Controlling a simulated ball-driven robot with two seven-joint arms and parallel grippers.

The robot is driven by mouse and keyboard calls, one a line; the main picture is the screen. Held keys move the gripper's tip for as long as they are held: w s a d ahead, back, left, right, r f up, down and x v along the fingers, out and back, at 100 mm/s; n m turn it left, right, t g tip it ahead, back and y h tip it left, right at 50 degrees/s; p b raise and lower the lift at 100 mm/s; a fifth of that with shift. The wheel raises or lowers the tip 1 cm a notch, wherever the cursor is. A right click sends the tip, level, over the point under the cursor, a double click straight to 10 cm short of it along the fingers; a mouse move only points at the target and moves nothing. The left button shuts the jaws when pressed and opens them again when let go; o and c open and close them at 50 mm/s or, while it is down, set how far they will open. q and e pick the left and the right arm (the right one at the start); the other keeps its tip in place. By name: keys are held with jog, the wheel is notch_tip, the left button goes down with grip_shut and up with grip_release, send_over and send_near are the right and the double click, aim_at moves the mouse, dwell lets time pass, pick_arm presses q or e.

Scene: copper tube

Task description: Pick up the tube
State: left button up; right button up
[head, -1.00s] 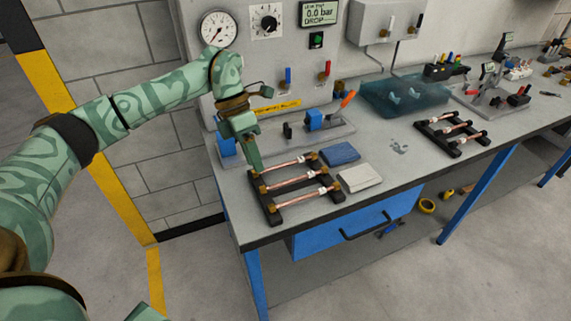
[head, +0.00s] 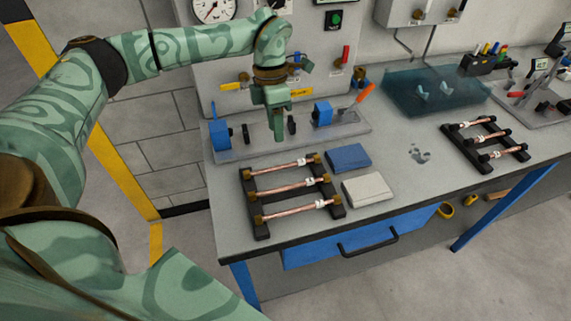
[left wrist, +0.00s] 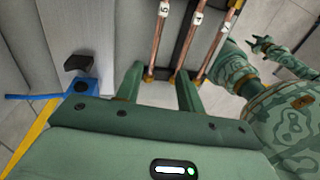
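Three copper tubes with white labels and brass ends lie across a black rack (head: 247,207) at the bench's front left: the back tube (head: 280,166), the middle tube (head: 288,188) and the front tube (head: 297,208). My left gripper (head: 277,138) hangs behind the rack, over the grey fixture, apart from the tubes. In the left wrist view its two fingers (left wrist: 158,78) are spread and hold nothing; tube ends show beyond them. A small green claw (left wrist: 264,43), apparently my right gripper, shows at the upper right there; its opening is unclear.
Blue clamps (head: 220,134) and an orange-handled tool (head: 364,93) are on the fixture behind the rack. A blue pad (head: 348,157) and a white pad (head: 367,189) lie right of it. A second rack with tubes (head: 485,139) stands farther right.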

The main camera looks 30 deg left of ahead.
pick_arm(q)
send_over(283, 167)
jog(key=a, duration=0.2)
notch_tip(283, 167, down, 5)
jog(key=f, duration=0.2)
jog(key=f+b, duration=0.1)
jog(key=f, duration=0.1)
jog(key=d+f, duration=0.1)
jog(key=f, duration=0.1)
jog(key=shift+w+d+b, duration=0.1)
jog(key=shift+w+b, duration=0.2)
jog(key=shift+b, duration=0.1)
jog(key=shift+c, duration=0.7)
grip_shut()
